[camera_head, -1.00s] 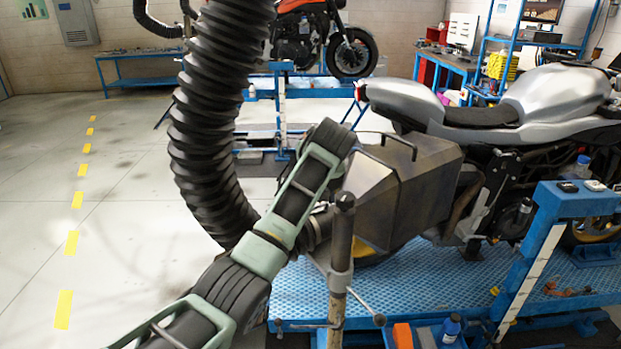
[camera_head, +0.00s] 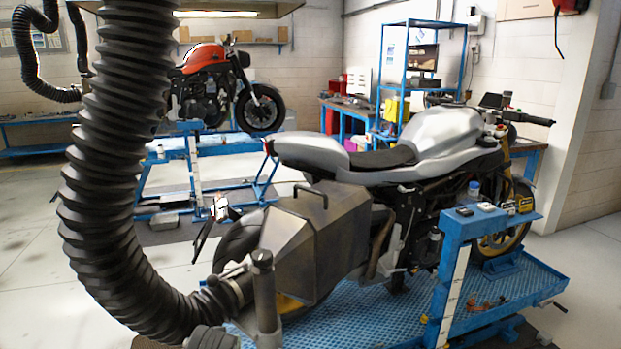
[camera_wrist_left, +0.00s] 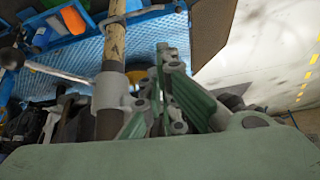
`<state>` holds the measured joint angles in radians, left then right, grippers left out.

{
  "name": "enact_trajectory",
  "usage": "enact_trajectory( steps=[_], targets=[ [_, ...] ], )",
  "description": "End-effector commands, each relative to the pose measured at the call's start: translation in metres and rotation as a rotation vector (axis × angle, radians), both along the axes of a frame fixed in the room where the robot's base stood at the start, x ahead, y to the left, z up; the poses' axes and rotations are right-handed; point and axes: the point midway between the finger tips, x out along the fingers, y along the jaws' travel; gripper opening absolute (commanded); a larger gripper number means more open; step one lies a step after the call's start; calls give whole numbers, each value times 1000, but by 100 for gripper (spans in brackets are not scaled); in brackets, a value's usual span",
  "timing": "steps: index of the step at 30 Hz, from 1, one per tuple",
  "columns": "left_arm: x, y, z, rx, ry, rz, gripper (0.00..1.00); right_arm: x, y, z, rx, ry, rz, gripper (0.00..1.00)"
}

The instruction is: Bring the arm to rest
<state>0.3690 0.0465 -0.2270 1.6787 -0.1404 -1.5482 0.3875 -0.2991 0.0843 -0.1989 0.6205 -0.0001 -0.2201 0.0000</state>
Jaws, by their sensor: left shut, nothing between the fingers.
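My left gripper (camera_wrist_left: 168,62) shows in the left wrist view with its green and grey fingers closed together and nothing between them. It is close beside an upright pole (camera_wrist_left: 112,60) with a grey clamp collar; I cannot tell whether they touch. My left arm is not clearly visible in the head view; a dark grey piece at the bottom edge, left of the stand post (camera_head: 264,290), cannot be identified. My right gripper is in neither current view.
A metal exhaust hood (camera_head: 318,240) with a thick black hose (camera_head: 100,190) stands behind the silver motorcycle (camera_head: 440,145). The motorcycle is on a blue lift (camera_head: 510,280). An orange motorcycle (camera_head: 205,85) stands farther back. Open floor (camera_head: 30,260) lies at the left.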

Motion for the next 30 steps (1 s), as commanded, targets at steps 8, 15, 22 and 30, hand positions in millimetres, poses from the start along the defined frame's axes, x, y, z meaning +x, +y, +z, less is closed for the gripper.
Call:
enact_trajectory(
  steps=[8, 15, 22, 30],
  targets=[
    [-150, 2, -61, -19, 120, -155, 0, -2, 1, 0, 1, 2, -1, 49],
    [-241, 3, -66, -23, 181, -255, 0, -2, 5, 0, 7, 3, -2, 49],
    [-293, 3, -58, -26, 215, -315, 0, -2, 8, 0, 9, 3, -2, 49],
    [-327, 3, -61, -26, 244, -364, 0, -1, 7, -1, 9, 2, -1, 49]
  ],
)
